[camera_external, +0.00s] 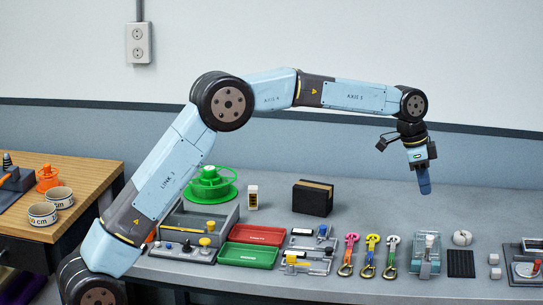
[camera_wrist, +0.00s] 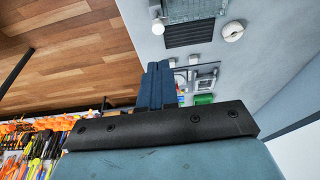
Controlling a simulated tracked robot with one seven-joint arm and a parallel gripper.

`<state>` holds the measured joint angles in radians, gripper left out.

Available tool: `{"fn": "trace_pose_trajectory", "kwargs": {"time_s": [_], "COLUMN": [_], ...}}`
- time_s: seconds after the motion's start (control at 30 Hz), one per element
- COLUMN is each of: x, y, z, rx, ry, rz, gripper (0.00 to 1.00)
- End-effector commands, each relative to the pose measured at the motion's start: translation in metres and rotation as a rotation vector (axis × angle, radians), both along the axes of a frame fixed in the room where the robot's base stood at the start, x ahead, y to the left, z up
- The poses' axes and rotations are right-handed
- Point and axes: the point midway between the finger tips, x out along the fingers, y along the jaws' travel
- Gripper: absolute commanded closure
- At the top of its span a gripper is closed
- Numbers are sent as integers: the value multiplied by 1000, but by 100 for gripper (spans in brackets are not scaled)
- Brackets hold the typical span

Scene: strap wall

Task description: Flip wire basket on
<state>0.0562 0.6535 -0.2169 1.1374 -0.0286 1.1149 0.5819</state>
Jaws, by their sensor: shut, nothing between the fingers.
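What looks like the wire basket (camera_external: 424,266), a small grey-blue mesh tray with a pale upright piece at its back, sits on the grey bench at the right. In the wrist view its mesh (camera_wrist: 197,10) shows at the top edge, partly cut off. A white round knob (camera_wrist: 158,27) shows beside it. Whether it carries a switch is too small to tell. My gripper (camera_external: 424,190) hangs above and behind the basket, pointing down, clear of everything. In the wrist view its blue fingers (camera_wrist: 158,85) are together and empty.
A black ribbed pad (camera_external: 460,263) and a white ring-like piece (camera_external: 462,238) lie right of the basket. Colored clips (camera_external: 371,255) lie to its left. A black box (camera_external: 313,198) stands further back. The bench below my gripper is clear.

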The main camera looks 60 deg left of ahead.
Motion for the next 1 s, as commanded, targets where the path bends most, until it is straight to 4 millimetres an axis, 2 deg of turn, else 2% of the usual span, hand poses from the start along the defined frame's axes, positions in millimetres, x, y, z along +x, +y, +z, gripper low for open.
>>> {"fn": "trace_pose_trajectory", "kwargs": {"time_s": [0.4,0.6,0.8,1.0], "x": [14,16,16,16], "y": [-15,-16,-16,-16], "z": [-72,-99,-114,-117], "rx": [1,1,1,1], "ry": [3,2,1,1], "rz": [-1,1,1,0], "gripper": [100,100,100,100]}}
